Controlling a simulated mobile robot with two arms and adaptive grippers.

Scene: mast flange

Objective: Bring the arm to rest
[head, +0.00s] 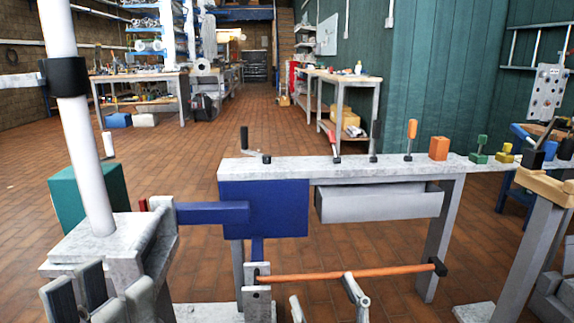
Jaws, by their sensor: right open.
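My right gripper (327,302) shows at the bottom centre, its two grey fingers apart and empty. It is just below and in front of a long orange bar (345,275) with dark ends, with no contact that I can make out. My left gripper is not clearly distinguishable from the grey parts at the lower left, so its jaws cannot be read. A white mast (85,150) with a black band stands upright at the left on a grey flanged base (100,240).
A grey bench (345,168) crosses the middle, with a blue panel (265,210), an orange block (439,148), an orange-handled tool (410,138) and small clamps. A teal box (85,195) stands behind the mast. Brown tiled floor (230,125) is free behind the bench.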

